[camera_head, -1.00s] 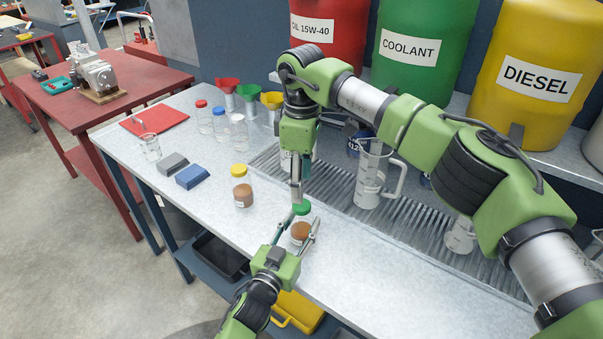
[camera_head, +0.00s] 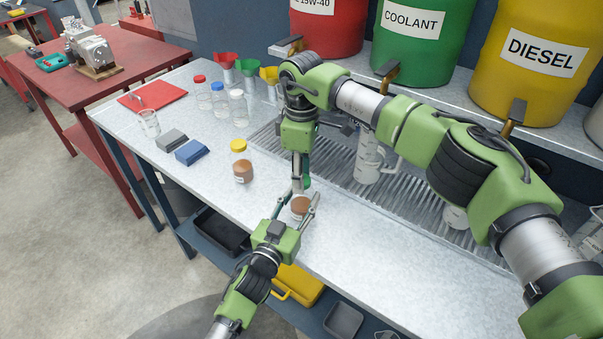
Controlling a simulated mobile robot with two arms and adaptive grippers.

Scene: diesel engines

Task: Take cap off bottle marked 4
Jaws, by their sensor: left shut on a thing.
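A bottle with brown contents (camera_head: 300,206) stands uncapped on the grey bench near its front edge. Its label cannot be read here. My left gripper (camera_head: 297,210) comes in from below with its fingers on either side of this bottle and is shut on it. My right gripper (camera_head: 301,186) points down just behind and above the bottle. It holds a green cap (camera_head: 307,182) at its fingertips, apart from the bottle's mouth. The cap is partly hidden by the fingers.
A yellow-capped brown bottle (camera_head: 243,172) stands left of my grippers. Blue (camera_head: 191,152) and grey (camera_head: 172,139) blocks lie further left. A clear jug (camera_head: 368,160) stands on the ribbed drain strip behind. The bench's front right is clear.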

